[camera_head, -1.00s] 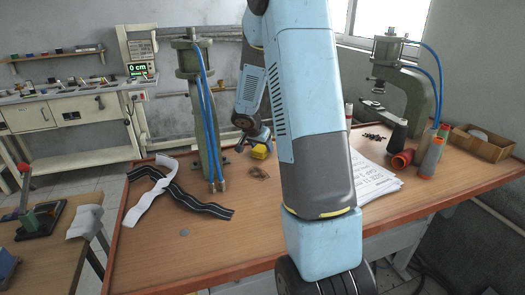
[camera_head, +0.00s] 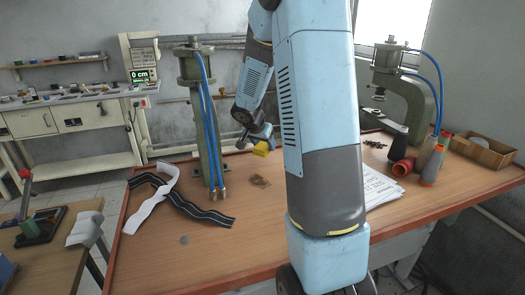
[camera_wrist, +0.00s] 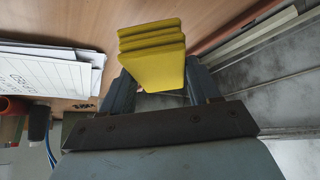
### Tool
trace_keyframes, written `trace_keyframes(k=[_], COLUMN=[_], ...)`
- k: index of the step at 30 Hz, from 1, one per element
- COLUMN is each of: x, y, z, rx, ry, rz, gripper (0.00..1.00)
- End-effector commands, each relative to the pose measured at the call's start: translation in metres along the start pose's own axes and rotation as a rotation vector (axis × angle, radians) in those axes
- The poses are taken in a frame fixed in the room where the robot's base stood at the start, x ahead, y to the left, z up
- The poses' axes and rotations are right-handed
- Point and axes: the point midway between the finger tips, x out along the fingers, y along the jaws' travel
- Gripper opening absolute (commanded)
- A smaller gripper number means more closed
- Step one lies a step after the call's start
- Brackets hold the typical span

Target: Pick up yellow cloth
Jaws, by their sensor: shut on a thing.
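The yellow cloth (camera_head: 260,149) is a folded, layered block held at the far side of the wooden table. My gripper (camera_head: 262,138) is shut on it in the head view. In the wrist view the yellow cloth (camera_wrist: 153,62) sits between the two fingers of my gripper (camera_wrist: 160,88), and its layers stick out past the fingertips. The cloth appears to be above the tabletop. My own arm hides part of the table in the head view.
Left of the cloth stands a green pneumatic press (camera_head: 205,120) with blue hoses. Black and white strips (camera_head: 165,200) lie on the table (camera_head: 240,235). Papers (camera_head: 380,188), thread spools (camera_head: 405,165), a second press (camera_head: 400,90) and a wooden box (camera_head: 483,150) are at right.

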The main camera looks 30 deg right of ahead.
Motion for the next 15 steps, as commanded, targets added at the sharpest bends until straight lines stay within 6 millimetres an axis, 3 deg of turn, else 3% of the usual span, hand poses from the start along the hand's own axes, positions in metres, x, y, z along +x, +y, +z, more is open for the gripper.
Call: trace_keyframes(k=[7, 15], x=[-0.051, -0.088], y=[0.022, 0.054], z=[-0.001, 0.019], rx=[0.001, 0.002], ry=[0.004, 0.001], rz=[-0.003, -0.002], gripper=[0.27, 0.27])
